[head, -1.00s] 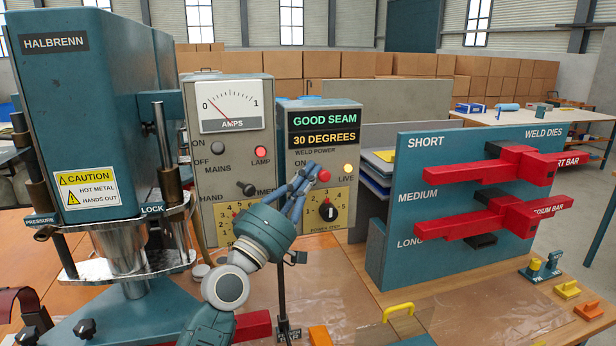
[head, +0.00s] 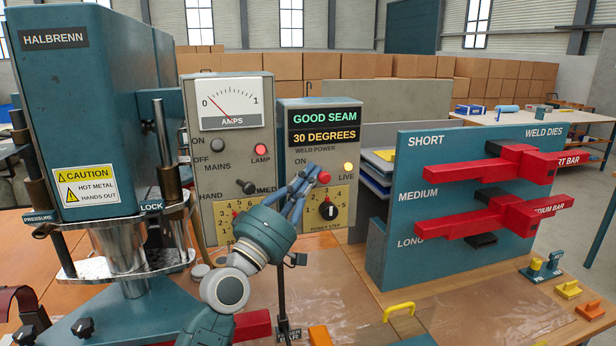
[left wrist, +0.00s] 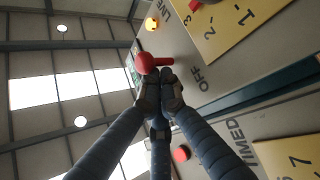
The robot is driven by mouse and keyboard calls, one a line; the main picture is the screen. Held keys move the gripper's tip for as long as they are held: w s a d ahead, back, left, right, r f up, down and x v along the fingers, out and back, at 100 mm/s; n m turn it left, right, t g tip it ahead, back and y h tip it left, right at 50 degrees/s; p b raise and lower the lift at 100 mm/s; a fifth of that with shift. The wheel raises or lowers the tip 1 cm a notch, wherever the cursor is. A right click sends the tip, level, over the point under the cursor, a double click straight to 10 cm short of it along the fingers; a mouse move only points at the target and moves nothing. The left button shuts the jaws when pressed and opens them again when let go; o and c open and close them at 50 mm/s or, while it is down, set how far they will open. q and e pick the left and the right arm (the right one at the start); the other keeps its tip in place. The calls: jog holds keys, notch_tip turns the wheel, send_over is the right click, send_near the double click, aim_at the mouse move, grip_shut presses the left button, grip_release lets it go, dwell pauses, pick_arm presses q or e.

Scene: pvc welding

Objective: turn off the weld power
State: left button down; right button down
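The weld power switch (head: 324,177) is a red-knobbed lever on the grey control box, beside the lit yellow LIVE lamp (head: 348,166). In the left wrist view the red ball knob (left wrist: 145,63) and its short stem show, with the OFF label (left wrist: 202,79) beyond the stem's end. My left gripper (head: 308,172) is at the switch. In the left wrist view its fingertips (left wrist: 160,88) are together, right beside the stem; whether they touch it I cannot tell. Nothing shows held between them. My right gripper is not in view.
The box's display (head: 324,125) reads GOOD SEAM, 30 DEGREES. A power step dial (head: 328,211) sits below the switch. The mains box (head: 229,140) with its lit red lamp stands left. The teal press (head: 85,130) is further left, the die rack (head: 440,265) right.

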pick_arm(q)
jog(key=shift+d+f, duration=0.15)
jog(key=shift+f, duration=0.05)
dwell(0.3)
jog(key=v, duration=1.2)
jog(key=shift+r, duration=0.2)
